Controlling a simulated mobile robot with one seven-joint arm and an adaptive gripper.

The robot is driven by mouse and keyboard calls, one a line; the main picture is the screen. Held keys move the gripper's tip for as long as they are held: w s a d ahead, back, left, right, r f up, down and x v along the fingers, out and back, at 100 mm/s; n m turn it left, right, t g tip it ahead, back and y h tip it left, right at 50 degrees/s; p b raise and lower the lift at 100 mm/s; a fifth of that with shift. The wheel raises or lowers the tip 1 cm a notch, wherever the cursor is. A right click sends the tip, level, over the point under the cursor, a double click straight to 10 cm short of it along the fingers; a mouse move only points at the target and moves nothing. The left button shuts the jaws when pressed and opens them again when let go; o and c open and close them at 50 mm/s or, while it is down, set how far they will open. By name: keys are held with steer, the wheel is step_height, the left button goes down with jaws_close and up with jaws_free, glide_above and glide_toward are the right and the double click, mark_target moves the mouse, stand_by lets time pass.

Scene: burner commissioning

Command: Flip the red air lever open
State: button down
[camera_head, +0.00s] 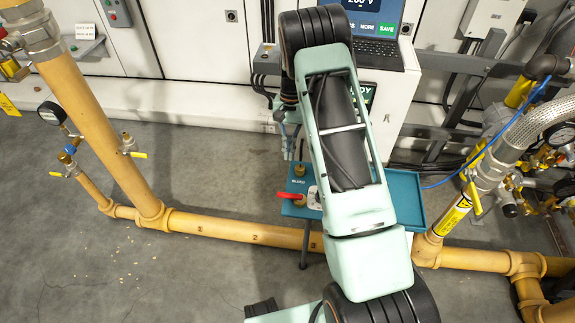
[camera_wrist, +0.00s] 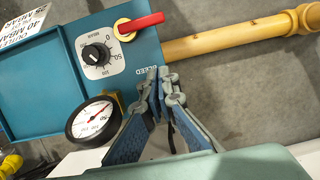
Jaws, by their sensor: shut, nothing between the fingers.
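A red lever (camera_head: 290,195) sits on a brass fitting at the left end of a teal panel (camera_head: 405,190). In the wrist view this red lever (camera_wrist: 140,22) points right from its brass fitting, beside a black dial. My gripper (camera_wrist: 157,75) is shut and empty over the panel's edge, near the word BLEED, apart from the lever. My arm hides the middle of the panel in the head view.
A round gauge (camera_wrist: 93,119) is close to the left of my fingers. The black dial (camera_wrist: 95,54) lies between gauge and lever. A yellow pipe (camera_head: 240,233) runs along the floor. A laptop (camera_head: 377,50) stands on a white cabinet behind.

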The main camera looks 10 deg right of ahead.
mark_target(290, 196)
steer(key=b+x, duration=0.2)
steer(key=x, duration=0.7)
steer(key=shift+f, duration=0.15)
steer(key=shift+s+a+r, duration=0.15)
steer(key=shift+s+a, duration=0.05)
steer(key=shift+s, duration=0.25)
steer(key=shift+s+a+r, duration=0.1)
steer(key=shift+s+a, duration=0.1)
steer(key=shift+s, duration=0.3)
steer(key=shift+s+a, duration=0.35)
steer(key=shift+s, duration=0.55)
